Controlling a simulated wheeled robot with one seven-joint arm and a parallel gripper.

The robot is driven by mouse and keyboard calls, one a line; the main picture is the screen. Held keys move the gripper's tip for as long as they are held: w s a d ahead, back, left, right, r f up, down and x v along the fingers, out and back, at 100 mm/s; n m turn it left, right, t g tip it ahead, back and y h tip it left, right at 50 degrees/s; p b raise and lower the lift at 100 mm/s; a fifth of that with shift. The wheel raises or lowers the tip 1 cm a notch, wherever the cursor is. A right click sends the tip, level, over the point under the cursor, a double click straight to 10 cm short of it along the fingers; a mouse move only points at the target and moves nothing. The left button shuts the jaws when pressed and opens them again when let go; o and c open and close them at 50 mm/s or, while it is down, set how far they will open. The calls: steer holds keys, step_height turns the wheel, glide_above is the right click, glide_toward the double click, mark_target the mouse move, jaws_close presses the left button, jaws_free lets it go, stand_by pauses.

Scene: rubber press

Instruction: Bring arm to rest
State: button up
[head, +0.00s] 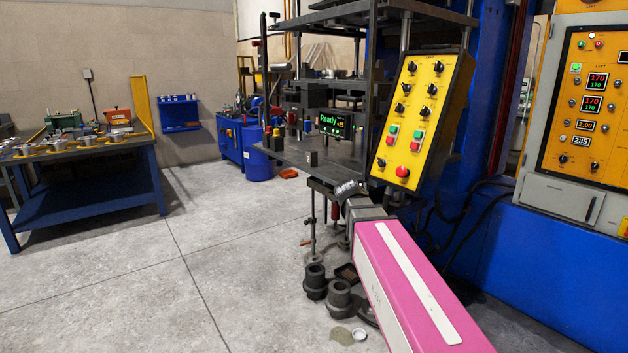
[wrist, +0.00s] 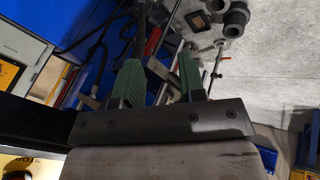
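My gripper (wrist: 160,65) shows in the wrist view with its two green fingers apart. Nothing is visibly held between them; floor, rods and a red-handled part show behind the gap. In the head view my pink and white arm (head: 408,285) reaches forward from the lower right to the front of the press (head: 310,154). The fingers cannot be made out there. The arm's far end is low, below the press table's front edge and the yellow control panel (head: 422,115). I cannot tell whether it touches anything.
Dark round metal parts (head: 340,298) stand on the floor left of my arm. The blue press frame and a grey cabinet (head: 560,205) stand on the right. A blue workbench (head: 85,190) is at the left. The floor between bench and press is clear.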

steer(key=s+d+f+g+y, duration=0.1)
steer(key=s+f+g+y, duration=0.1)
steer(key=s+f, duration=0.5)
steer(key=s+d+f+m+g+y, duration=0.1)
steer(key=s+f, duration=0.6)
steer(key=f, duration=0.8)
steer(key=shift+s+f+m+g+y, duration=0.35)
steer(key=shift+g+y, duration=0.15)
steer(key=shift+y, duration=0.3)
